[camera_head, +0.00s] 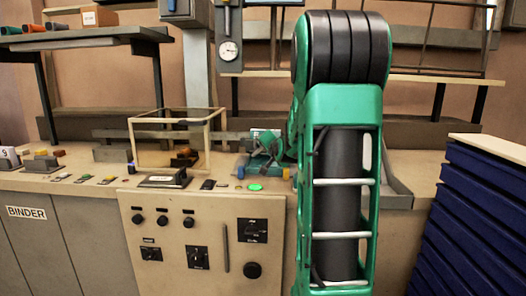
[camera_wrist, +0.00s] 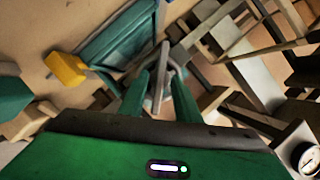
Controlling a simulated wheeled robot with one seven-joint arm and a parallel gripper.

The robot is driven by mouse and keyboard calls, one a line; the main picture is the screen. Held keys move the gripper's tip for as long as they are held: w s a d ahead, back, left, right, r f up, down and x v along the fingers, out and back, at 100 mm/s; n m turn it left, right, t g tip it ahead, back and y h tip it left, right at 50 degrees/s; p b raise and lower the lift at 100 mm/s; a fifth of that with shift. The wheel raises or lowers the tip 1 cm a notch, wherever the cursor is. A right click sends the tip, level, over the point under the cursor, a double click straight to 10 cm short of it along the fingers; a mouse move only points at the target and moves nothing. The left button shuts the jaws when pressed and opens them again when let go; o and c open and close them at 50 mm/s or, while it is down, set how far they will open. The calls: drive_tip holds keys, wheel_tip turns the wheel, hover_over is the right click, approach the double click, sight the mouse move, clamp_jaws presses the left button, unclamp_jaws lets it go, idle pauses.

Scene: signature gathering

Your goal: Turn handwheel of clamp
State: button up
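My gripper (camera_wrist: 160,74) shows two green fingers standing apart in the wrist view. A grey spoked part, apparently the clamp's handwheel (camera_wrist: 162,66), lies between and just beyond the fingertips. I cannot tell whether a finger touches it. A teal body, apparently the clamp (camera_wrist: 115,36), extends up and left from there. In the head view the gripper end is small and partly hidden by my green arm. The teal clamp (camera_head: 250,171) shows low beside it on the bench, and the handwheel cannot be made out there.
A clear box with a pale frame (camera_head: 168,140) stands left of the clamp. A control panel (camera_head: 200,240) with knobs is below, and a lit green button (camera_head: 255,187) is in front. A yellow block (camera_wrist: 66,69) is at left. Blue drawers (camera_head: 480,210) stand at right.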

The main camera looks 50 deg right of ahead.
drive_tip(key=v, duration=1)
drive_tip(key=shift+a+f, duration=0.1)
drive_tip(key=shift+a, duration=0.05)
